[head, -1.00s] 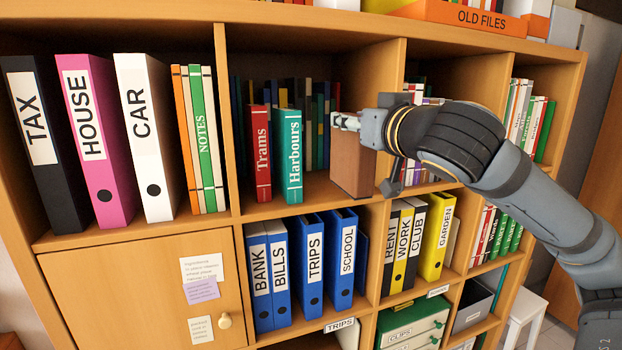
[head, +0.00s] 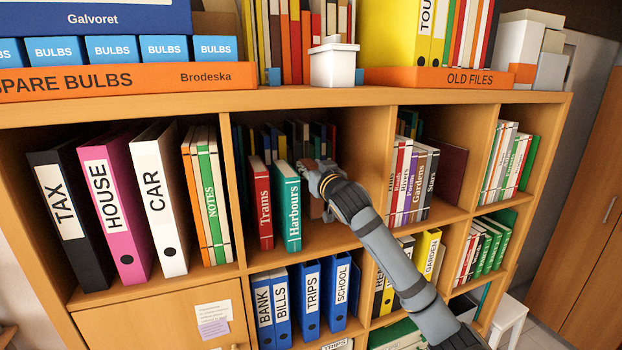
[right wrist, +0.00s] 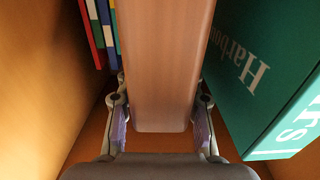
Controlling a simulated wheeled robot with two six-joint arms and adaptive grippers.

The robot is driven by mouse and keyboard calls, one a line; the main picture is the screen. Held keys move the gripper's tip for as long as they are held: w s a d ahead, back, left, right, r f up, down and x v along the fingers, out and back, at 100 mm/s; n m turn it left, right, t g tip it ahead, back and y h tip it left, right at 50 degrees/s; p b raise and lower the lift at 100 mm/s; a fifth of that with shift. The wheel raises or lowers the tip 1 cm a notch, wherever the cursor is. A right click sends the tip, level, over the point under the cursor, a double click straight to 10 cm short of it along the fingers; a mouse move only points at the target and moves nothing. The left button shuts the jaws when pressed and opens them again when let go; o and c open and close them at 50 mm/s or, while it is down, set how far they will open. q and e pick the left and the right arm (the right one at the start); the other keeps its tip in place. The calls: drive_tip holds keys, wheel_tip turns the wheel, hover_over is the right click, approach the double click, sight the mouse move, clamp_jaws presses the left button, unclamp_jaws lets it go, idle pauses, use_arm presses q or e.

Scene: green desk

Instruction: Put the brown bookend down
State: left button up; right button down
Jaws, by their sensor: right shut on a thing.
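The brown bookend (right wrist: 165,70) fills the middle of the right wrist view, upright between the two fingers of my right gripper (right wrist: 160,125). In the head view my right gripper (head: 322,178) is shut on the bookend (head: 316,208), inside the second compartment of the middle shelf row. The green Harbours book (head: 288,207) is just left of the bookend there. In the right wrist view, Harbours (right wrist: 275,85) is on the right, with a narrow gap at the near end. The bookend's foot is mostly hidden by my gripper and arm. My left gripper is not in view.
The red Trams book (head: 262,205) leans beside Harbours, with several books behind. A wooden divider (head: 372,160) bounds the compartment on the right. The wall (right wrist: 40,80) shows on the left in the wrist view. Boxes stand on the top shelf.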

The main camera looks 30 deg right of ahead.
wheel_tip(320, 180, down, 3)
drive_tip(key=shift+r, duration=0.2)
drive_tip(key=shift+s+f+p, duration=0.2)
drive_tip(key=shift+f+p, duration=0.1)
wheel_tip(320, 180, down, 3)
drive_tip(key=shift+w+r+p, duration=0.1)
drive_tip(key=shift+r+p, duration=0.05)
drive_tip(key=shift+p, duration=0.9)
drive_tip(key=shift+w+f+p, duration=0.15)
drive_tip(key=shift+f+p, duration=0.05)
drive_tip(key=shift+p, duration=0.1)
drive_tip(key=shift+f, duration=0.2)
drive_tip(key=shift+f+b, duration=0.15)
drive_tip(key=shift+b, duration=0.15)
drive_tip(key=c, duration=0.8)
unclamp_jaws()
drive_tip(key=shift+f, duration=0.1)
drive_tip(key=shift+c, duration=0.2)
